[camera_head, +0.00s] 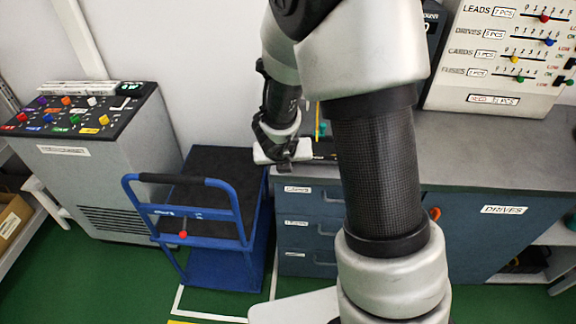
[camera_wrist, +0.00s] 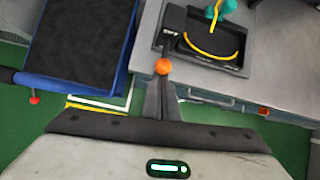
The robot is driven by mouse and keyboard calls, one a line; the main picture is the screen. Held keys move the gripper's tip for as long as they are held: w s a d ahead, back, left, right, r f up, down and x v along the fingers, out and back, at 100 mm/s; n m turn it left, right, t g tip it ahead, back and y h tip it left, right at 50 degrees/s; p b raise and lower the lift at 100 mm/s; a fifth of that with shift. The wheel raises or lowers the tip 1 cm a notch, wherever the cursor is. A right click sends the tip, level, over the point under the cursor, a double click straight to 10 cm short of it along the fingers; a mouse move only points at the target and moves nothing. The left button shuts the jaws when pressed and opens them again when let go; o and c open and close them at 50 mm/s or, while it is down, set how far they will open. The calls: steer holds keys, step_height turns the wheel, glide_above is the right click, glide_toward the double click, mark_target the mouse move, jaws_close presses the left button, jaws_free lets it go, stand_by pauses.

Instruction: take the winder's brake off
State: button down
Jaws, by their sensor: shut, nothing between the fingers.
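The winder (camera_wrist: 226,58) is a black flat unit on the grey counter, with a yellow cord loop and teal parts on it, in the wrist view. A dark lever at its left side ends in an orange ball (camera_wrist: 163,66), near the counter's edge; a small white label by it is too small to read surely. My gripper (camera_wrist: 163,82) is shut and empty, its fingertips close by the ball; I cannot tell whether they touch it. In the head view my gripper (camera_head: 284,163) is at the counter's left end, and my arm hides most of the winder.
A blue cart (camera_head: 205,213) with a black deck and a red knob (camera_head: 183,234) stands left of the counter (camera_head: 465,150). A grey console (camera_head: 95,155) with coloured knobs is farther left. A white panel (camera_head: 500,60) with sliders stands at the counter's back right.

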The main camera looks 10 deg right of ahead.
steer(key=shift+r+p, duration=0.75)
steer(key=shift+r, duration=0.1)
